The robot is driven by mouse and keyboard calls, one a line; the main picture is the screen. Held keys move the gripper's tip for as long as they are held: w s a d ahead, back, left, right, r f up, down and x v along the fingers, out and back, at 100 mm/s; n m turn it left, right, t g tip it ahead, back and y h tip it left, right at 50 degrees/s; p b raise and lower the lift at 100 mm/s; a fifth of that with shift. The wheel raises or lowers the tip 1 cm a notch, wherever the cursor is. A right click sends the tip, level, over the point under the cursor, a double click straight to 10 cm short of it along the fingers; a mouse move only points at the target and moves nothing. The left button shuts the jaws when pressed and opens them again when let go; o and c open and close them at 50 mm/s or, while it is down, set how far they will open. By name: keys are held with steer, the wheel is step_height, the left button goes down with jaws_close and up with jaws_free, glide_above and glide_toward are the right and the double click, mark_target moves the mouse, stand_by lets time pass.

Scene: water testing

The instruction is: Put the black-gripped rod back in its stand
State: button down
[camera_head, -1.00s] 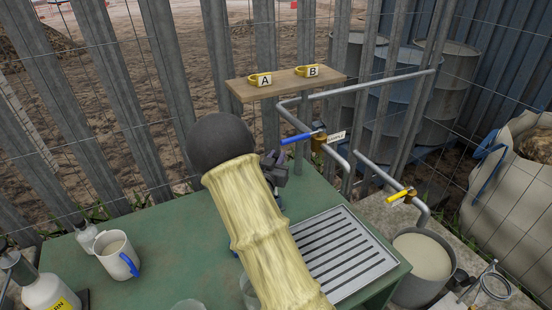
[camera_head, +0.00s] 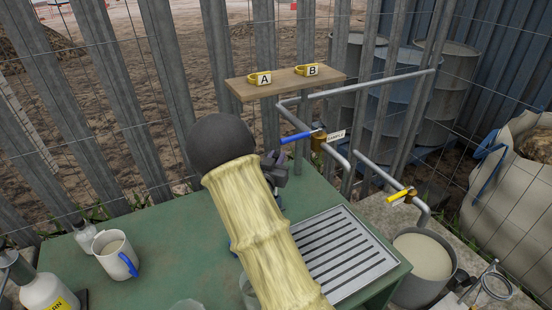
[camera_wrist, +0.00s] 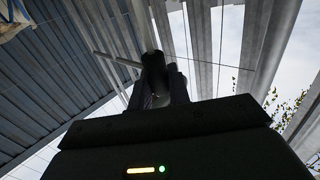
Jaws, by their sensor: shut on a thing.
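My gripper (camera_wrist: 165,88) is shut on a dark cylindrical piece (camera_wrist: 154,72), which looks like the black grip of the rod, in the wrist view. In the head view my gripper (camera_head: 274,166) shows only in part, behind my sleeved arm, above the green table near the blue-handled tap. A metal ring on a support (camera_head: 496,286) stands at the lower right of the head view; I cannot tell whether it is the rod's stand.
The green table (camera_head: 190,235) carries a slatted metal drain tray (camera_head: 340,250), a white mug (camera_head: 112,262) and bottles at left. A blue-handled tap (camera_head: 298,138), a yellow-handled tap (camera_head: 399,195) and a shelf (camera_head: 285,84) stand behind. A bucket (camera_head: 452,262) is at right.

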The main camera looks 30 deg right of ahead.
steer(key=shift+w+f+b, duration=0.1)
steer(key=shift+f+b, duration=0.3)
steer(key=shift+f, duration=0.15)
steer(key=shift+s+a+f, duration=0.1)
steer(key=shift+s+f, duration=0.1)
steer(key=shift+w+f+b, duration=0.1)
steer(key=shift+f+b, duration=0.35)
steer(key=shift+b, duration=0.15)
steer(key=shift+f+b, duration=1.35)
steer(key=shift+f, duration=0.1)
steer(key=c, duration=1.3)
jaws_free()
steer(key=shift+o, duration=0.3)
